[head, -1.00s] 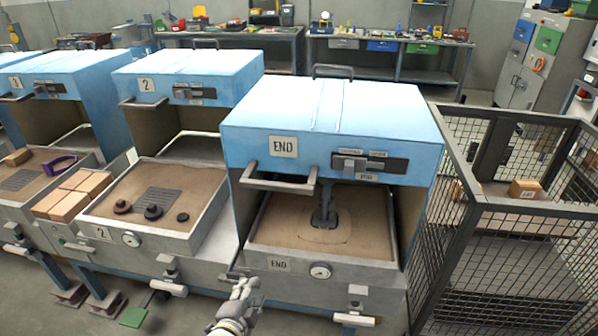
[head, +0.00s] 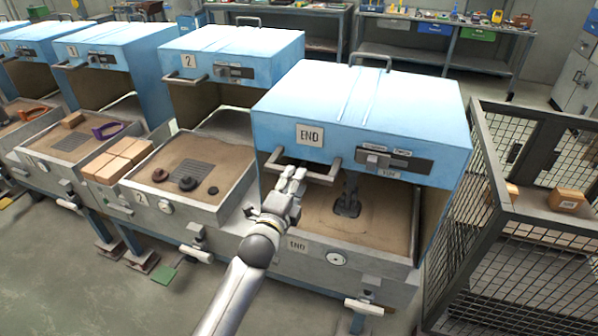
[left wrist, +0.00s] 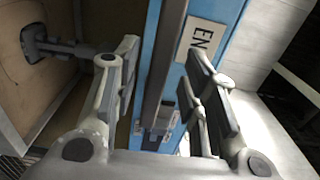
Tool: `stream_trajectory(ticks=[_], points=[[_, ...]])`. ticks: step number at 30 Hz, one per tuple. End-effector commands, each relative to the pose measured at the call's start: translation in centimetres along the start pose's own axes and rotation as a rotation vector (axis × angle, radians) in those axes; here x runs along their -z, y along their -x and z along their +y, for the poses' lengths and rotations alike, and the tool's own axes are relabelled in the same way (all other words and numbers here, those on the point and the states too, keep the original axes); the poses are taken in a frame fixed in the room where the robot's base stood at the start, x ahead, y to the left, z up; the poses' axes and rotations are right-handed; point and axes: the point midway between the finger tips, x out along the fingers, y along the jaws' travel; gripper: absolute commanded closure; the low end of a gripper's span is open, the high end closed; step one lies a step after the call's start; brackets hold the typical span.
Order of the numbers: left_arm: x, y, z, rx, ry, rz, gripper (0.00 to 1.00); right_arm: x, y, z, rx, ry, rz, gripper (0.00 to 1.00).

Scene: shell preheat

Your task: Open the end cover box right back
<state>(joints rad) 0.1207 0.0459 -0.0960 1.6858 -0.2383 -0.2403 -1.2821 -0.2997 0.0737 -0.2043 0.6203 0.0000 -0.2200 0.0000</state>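The blue END cover (head: 350,115) sits over its grey sand box (head: 380,265), with an open gap at the front. A grey bar handle (head: 332,174) sticks out of the cover's front below the END label. A dark slider panel (head: 385,159) is to the right of the handle. My left gripper (head: 292,176) is at the handle's left part. In the left wrist view the gripper (left wrist: 170,90) is open, with the handle bar (left wrist: 165,60) between its fingers and gaps showing on both sides. My right gripper is not in view.
A dark post (head: 348,195) stands on the sand inside the END box. Box 2 (head: 205,190) with dark rings is to the left, with tan bricks (head: 122,158) beside it. A mesh cage (head: 500,210) stands close on the right. A tool bench (head: 420,45) is behind.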

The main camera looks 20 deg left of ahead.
Motion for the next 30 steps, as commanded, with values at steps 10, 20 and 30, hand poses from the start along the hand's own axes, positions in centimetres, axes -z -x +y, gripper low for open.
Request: stream_trajectory(ticks=[10, 20, 30], points=[[0.0, -3.3, 0.0, -0.001, 0.000, 0.001, 0.61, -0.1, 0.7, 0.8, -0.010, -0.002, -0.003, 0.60], [0.0, -3.6, 0.0, 0.000, 0.000, 0.001, 0.61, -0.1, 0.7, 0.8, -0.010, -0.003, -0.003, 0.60], [0.0, -3.6, 0.0, 0.000, 0.000, 0.001, 0.99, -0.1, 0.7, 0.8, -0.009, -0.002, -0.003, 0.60]])
